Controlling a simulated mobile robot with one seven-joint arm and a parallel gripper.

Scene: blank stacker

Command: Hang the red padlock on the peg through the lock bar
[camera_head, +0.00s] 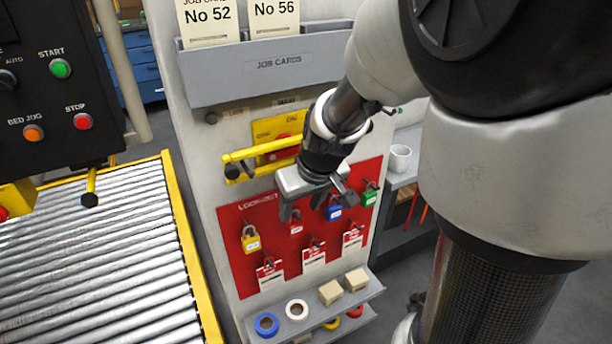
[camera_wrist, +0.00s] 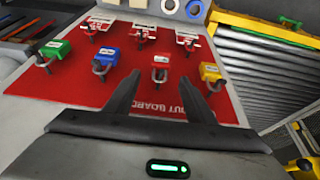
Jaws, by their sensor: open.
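The red padlock (camera_head: 296,226) hangs on the red lockout board (camera_head: 231,225), between a yellow padlock (camera_head: 250,241) and a blue padlock (camera_head: 334,212). In the wrist view the red padlock (camera_wrist: 160,60) lies ahead of the fingertips, roughly midway between them. My gripper (camera_head: 318,208) is open and empty in front of the board; in the wrist view its spread fingers (camera_wrist: 160,80) point at the padlock without visibly gripping it. The yellow lock bar (camera_head: 250,152) is above the board, by an OFF/ON switch plate (camera_head: 266,130). A dark peg-like end (camera_head: 232,172) shows at its left.
A green padlock (camera_head: 369,197) hangs at the right. Red tags (camera_head: 314,257) hang below. A shelf with tape rolls (camera_head: 297,309) and small boxes (camera_head: 356,279) is under the board. A job-card tray (camera_head: 270,68) is above; a roller conveyor (camera_head: 95,260) is left.

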